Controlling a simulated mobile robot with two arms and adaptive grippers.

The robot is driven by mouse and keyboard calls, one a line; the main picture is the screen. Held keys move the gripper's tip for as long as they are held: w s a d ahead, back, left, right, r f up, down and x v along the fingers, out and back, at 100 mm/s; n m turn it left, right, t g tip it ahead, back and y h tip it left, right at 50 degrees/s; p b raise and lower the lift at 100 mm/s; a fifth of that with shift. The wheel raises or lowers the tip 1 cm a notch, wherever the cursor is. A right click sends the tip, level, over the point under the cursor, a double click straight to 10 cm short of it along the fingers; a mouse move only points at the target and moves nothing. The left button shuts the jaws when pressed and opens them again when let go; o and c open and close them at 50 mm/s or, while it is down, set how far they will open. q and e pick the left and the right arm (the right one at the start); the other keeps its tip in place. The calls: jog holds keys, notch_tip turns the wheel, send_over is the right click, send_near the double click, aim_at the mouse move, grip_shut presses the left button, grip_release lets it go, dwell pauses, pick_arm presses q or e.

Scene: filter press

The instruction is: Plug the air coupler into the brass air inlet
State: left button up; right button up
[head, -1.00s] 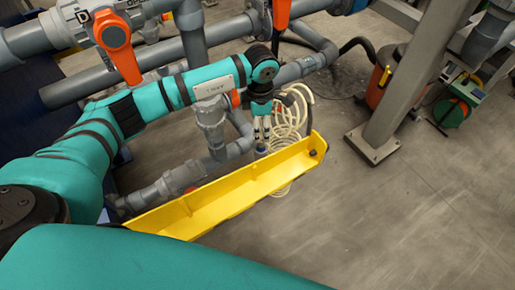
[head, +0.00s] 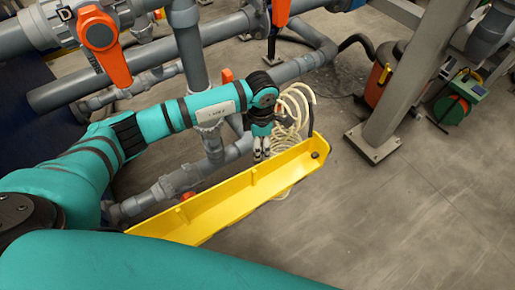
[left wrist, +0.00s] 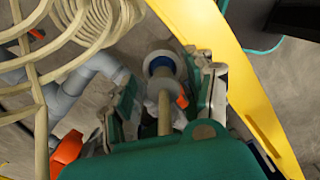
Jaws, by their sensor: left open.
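My left gripper (head: 262,154) points down at the far end of the yellow trough, next to the cream coiled hose (head: 291,112). In the left wrist view its two fingers stand apart, on either side of what looks like the air coupler (left wrist: 160,66), a pale round fitting with a blue ring. A tan stem runs from it toward my palm. I cannot tell whether the fingers touch it. In the head view the gripper hides the coupler. I cannot make out the brass air inlet in either view. My right gripper is not in view.
The yellow trough (head: 232,190) runs diagonally under my left arm, with a small dark knob (head: 315,154) at its far end. Grey pipes (head: 187,60) and an orange valve handle (head: 100,35) stand behind the arm. A steel post (head: 400,90) is at right; open floor lies before it.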

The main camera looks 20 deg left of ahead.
pick_arm(q)
jog(key=shift+s+d+r, duration=0.2)
jog(key=shift+s, duration=0.05)
jog(key=shift+c, duration=1.4)
jog(key=shift+w+f, duration=0.1)
jog(key=shift+c, duration=1.3)
jog(key=shift+a, duration=0.1)
grip_shut()
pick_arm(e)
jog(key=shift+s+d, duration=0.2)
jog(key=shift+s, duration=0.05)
